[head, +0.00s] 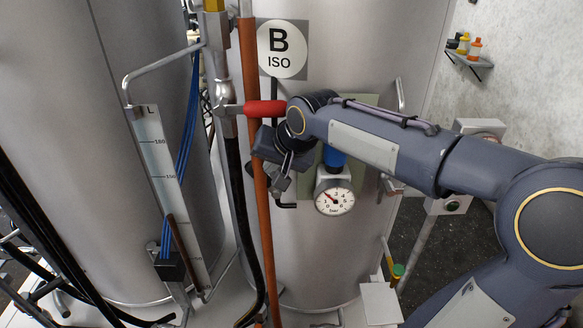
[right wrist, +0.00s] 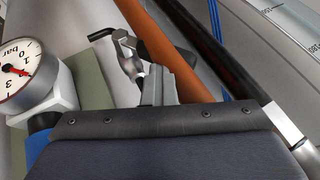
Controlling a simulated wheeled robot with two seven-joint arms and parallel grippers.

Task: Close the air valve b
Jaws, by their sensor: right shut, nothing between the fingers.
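Tank B carries the "B ISO" label (head: 282,50). A valve with a red lever handle (head: 263,108) sits on the pipe beside it, the lever pointing sideways to the right toward my arm. A round pressure gauge (head: 334,201) hangs below a blue part (head: 334,157); the gauge also shows in the right wrist view (right wrist: 28,72). My right gripper (head: 279,184) is shut and empty, left of the gauge and below the red handle. Its fingers show in the right wrist view (right wrist: 127,52), near a small black bent rod (right wrist: 103,34). I cannot tell whether they touch. No part is clearly marked as air valve b.
An orange-brown pipe (head: 260,215) and a black hose (head: 238,190) run down close to the left of my gripper. A level scale (head: 160,155) and blue cables (head: 188,125) stand further left. A shelf with bottles (head: 470,58) is on the right wall.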

